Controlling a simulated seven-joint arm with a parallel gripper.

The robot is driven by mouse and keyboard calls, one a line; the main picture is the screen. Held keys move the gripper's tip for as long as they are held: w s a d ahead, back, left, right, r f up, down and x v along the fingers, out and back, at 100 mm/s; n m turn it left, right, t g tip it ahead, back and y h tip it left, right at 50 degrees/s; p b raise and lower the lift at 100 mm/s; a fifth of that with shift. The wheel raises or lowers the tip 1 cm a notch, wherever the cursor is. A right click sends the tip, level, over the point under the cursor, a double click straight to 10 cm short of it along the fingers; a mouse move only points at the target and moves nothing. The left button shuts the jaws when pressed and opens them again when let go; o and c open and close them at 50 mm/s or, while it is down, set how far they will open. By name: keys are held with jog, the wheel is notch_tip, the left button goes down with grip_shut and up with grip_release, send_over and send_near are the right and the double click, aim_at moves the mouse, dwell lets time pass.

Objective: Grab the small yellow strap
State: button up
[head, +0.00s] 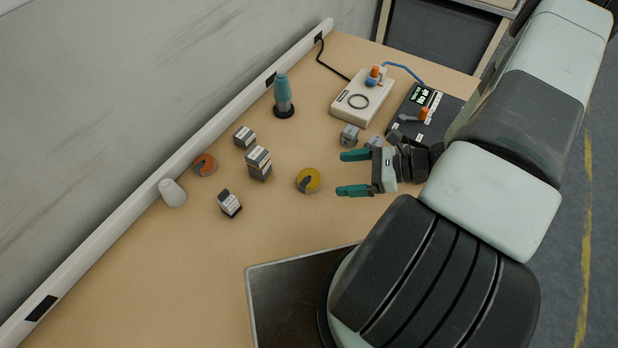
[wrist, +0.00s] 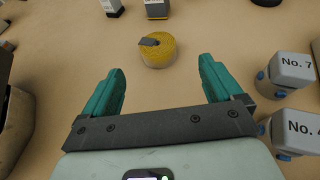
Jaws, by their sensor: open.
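The small yellow strap (head: 312,180) is a rolled coil with a dark grey end piece, lying on the wooden table. In the wrist view the yellow strap (wrist: 158,52) lies beyond the fingertips, roughly centred between them. My gripper (head: 354,173) has teal fingers, spread apart and empty, to the right of the strap and pointing toward it. In the wrist view my gripper (wrist: 162,82) shows both fingers with bare table between them. An orange roll (head: 204,165) of similar shape lies farther left, near the wall.
Labelled grey-and-white blocks (head: 258,163) stand left of the strap. Grey numbered blocks (wrist: 291,70) sit close on my gripper's right in the wrist view. A teal tool (head: 283,95) stands behind, and a white cup (head: 172,193) is by the wall. The table front-left is clear.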

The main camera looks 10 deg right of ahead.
aim_at(311, 177)
jog(key=x, duration=1)
jog(key=shift+s+a, duration=0.15)
jog(key=shift+a, duration=0.05)
jog(key=c, duration=1)
jog(key=shift+c, duration=0.2)
